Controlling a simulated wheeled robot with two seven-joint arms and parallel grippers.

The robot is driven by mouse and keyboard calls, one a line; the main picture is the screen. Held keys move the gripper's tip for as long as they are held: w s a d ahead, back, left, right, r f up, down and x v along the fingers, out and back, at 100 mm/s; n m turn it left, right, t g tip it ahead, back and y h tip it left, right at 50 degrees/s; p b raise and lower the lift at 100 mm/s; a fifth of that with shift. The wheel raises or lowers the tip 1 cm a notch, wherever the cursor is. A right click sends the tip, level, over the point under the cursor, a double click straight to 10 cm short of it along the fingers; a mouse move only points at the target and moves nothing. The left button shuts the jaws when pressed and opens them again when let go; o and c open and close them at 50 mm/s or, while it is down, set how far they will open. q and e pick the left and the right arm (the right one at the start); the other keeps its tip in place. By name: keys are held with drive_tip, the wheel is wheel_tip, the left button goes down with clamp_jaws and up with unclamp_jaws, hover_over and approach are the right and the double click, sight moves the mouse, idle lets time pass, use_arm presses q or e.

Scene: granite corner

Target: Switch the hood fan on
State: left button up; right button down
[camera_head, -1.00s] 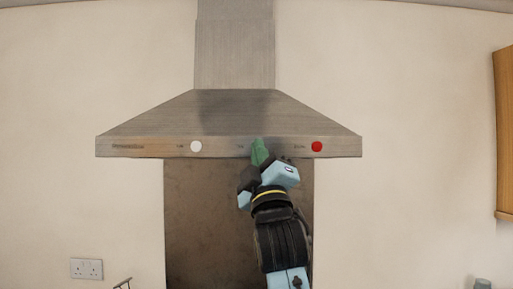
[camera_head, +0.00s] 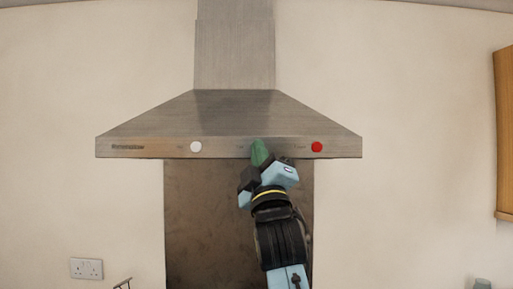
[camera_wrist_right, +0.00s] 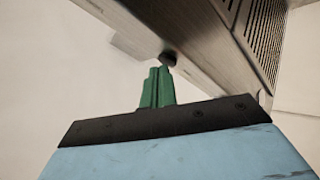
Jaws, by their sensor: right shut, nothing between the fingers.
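The grey metal hood (camera_head: 220,112) hangs on the wall in the head view. Its front strip carries a white round knob (camera_head: 196,146) on the left and a red round one (camera_head: 317,147) on the right. My right gripper (camera_head: 259,148) is in front of the strip between the two, its green fingers shut and empty. In the wrist view the shut green fingers (camera_wrist_right: 158,86) point up at the hood's front panel (camera_wrist_right: 150,30), with a dark round knob (camera_wrist_right: 168,59) just beyond their tips. I cannot tell whether they touch it. My left gripper is out of view.
A brown backsplash (camera_head: 205,215) is below the hood, partly behind my right arm. A wall socket (camera_head: 86,268) is at the lower left and a wooden cabinet (camera_head: 503,130) at the right edge. The hood's underside has slotted vents (camera_wrist_right: 262,35).

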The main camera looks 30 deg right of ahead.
idle(0.7)
drive_tip(key=shift+s+a, duration=0.25)
drive_tip(key=shift+s, duration=0.15)
drive_tip(key=s+a+p, duration=0.1)
drive_tip(key=s+a, duration=0.2)
drive_tip(key=s, duration=0.2)
idle(0.4)
idle(2.3)
